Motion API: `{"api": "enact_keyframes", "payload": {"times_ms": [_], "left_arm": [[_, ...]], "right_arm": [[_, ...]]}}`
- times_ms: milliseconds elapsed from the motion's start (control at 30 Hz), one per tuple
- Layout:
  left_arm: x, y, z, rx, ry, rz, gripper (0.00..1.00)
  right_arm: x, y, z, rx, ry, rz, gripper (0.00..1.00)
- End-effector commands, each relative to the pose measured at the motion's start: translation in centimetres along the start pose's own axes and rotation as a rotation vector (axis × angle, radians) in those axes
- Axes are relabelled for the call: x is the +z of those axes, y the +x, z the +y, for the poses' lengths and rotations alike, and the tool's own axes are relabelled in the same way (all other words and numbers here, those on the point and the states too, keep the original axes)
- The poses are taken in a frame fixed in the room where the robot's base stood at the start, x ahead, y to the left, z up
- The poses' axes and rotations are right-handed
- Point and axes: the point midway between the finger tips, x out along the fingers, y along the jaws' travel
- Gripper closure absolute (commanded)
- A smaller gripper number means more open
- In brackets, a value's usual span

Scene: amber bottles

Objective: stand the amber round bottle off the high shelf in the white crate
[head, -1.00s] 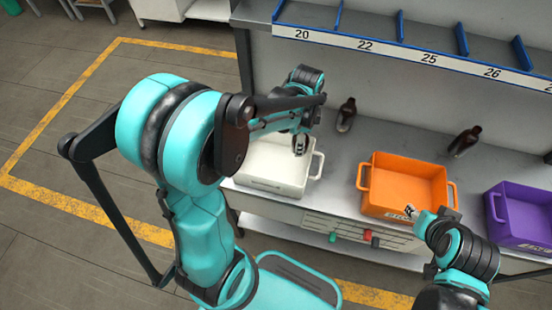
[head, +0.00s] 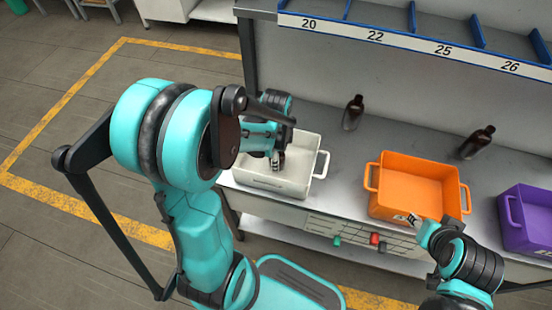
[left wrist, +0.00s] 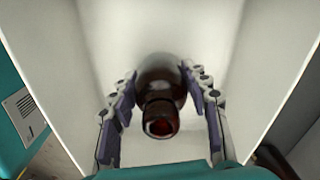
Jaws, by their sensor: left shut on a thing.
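The white crate (head: 262,186) stands on the bench at the left, and its pale walls fill much of the left wrist view (left wrist: 75,75). My left gripper (head: 277,160) reaches into it from above. In the left wrist view, the amber round bottle (left wrist: 160,105) is between the fingers of my left gripper (left wrist: 165,98), its open mouth facing the camera. The gripper is shut on it. The bottle's base is hard to make out, so I cannot tell whether it touches the crate floor. My right gripper (head: 415,222) is by the front of the orange crate; its jaws are too small to read.
The orange crate (head: 393,207) and the purple crate (head: 515,220) stand to the right. Two dark bottles, one behind the white crate's right (head: 352,113) and one behind the orange crate (head: 475,143), stand on the bench. The numbered shelf (head: 410,42) overhangs the back.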

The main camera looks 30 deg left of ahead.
Motion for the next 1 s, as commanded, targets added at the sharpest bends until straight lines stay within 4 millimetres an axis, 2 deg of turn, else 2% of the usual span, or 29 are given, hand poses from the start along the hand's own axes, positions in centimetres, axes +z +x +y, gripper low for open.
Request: {"api": "enact_keyframes", "payload": {"times_ms": [167, 200, 267, 567, 667, 767, 1000], "left_arm": [[0.0, 0.4, 0.0, 0.0, 0.0, 0.0, 0.84], [0.0, 0.3, 0.0, 0.0, 0.0, 0.0, 0.48], [0.0, 0.3, 0.0, 0.0, 0.0, 0.0, 0.33], [0.0, 0.2, 0.0, 0.0, 0.0, 0.0, 0.33], [0.0, -0.4, 0.0, 0.0, 0.0, 0.0, 0.33], [0.0, -2.0, 0.0, 0.0, 0.0, 0.0, 0.33], [0.0, -7.5, 0.0, 0.0, 0.0, 0.0, 0.33]], "right_arm": [[0.2, 0.3, 0.0, 0.0, 0.0, 0.0, 0.6], [0.2, 0.3, 0.0, 0.0, 0.0, 0.0, 0.6], [0.1, 0.2, 0.0, 0.0, 0.0, 0.0, 0.6], [0.1, 0.1, 0.0, 0.0, 0.0, 0.0, 0.6], [-0.2, -0.2, 0.0, 0.0, 0.0, 0.0, 0.6], [-0.6, -0.8, 0.0, 0.0, 0.0, 0.0, 0.6], [-2.0, -2.8, 0.0, 0.0, 0.0, 0.0, 0.6]]}}
